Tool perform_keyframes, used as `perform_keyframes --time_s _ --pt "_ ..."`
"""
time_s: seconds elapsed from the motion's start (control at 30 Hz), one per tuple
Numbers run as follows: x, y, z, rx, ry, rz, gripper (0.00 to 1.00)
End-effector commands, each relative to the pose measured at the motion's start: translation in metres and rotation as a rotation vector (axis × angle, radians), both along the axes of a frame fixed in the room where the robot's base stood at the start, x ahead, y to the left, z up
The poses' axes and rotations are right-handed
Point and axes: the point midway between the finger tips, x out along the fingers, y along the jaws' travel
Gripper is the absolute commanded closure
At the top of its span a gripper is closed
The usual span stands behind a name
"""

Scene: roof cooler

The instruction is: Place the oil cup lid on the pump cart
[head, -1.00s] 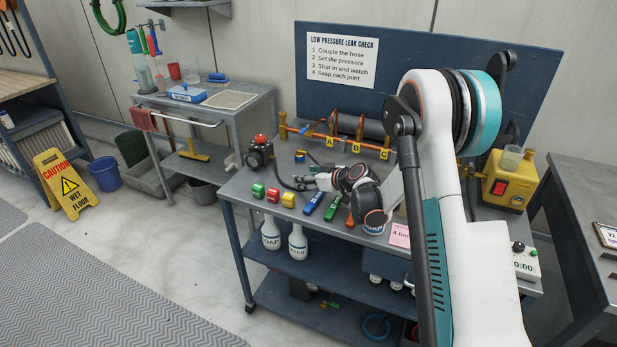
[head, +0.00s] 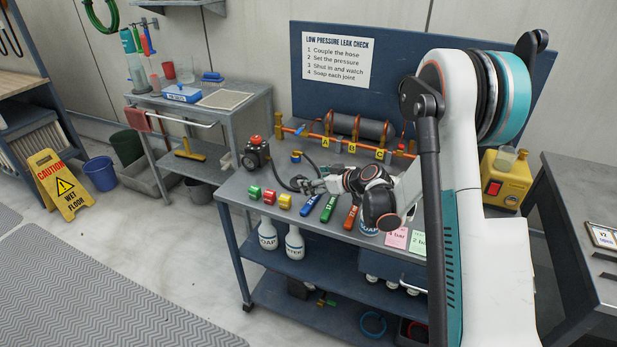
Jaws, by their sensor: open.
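The pump cart (head: 234,188) is a grey-topped wheeled bench with a blue back board and lower shelves. A yellow pump unit (head: 507,183) stands at its right end with a clear cup (head: 505,158) on top. I cannot make out the oil cup lid; it may be hidden by my arm or too small to tell. My gripper (head: 309,186) is open low over the middle of the cart top, pointing left, behind the row of coloured blocks and tools. I see nothing held in it.
Red, green and yellow blocks (head: 270,197) and coloured tools (head: 328,208) line the front edge. A black valve with red knob (head: 256,155) and hose stand left of my gripper. Copper pipework (head: 345,143) runs behind. A caution sign (head: 60,184) stands on the floor.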

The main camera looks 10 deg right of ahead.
Motion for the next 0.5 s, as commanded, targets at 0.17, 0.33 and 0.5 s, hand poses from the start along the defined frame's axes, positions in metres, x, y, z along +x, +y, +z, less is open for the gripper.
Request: perform_keyframes --time_s 0.17,0.33,0.5 --pt "-0.012 -0.007 0.010 0.001 0.001 -0.001 0.25" --pt "-0.021 -0.003 0.027 0.000 0.025 -0.009 0.25" --pt "-0.045 0.007 0.068 -0.007 0.091 -0.038 0.25"
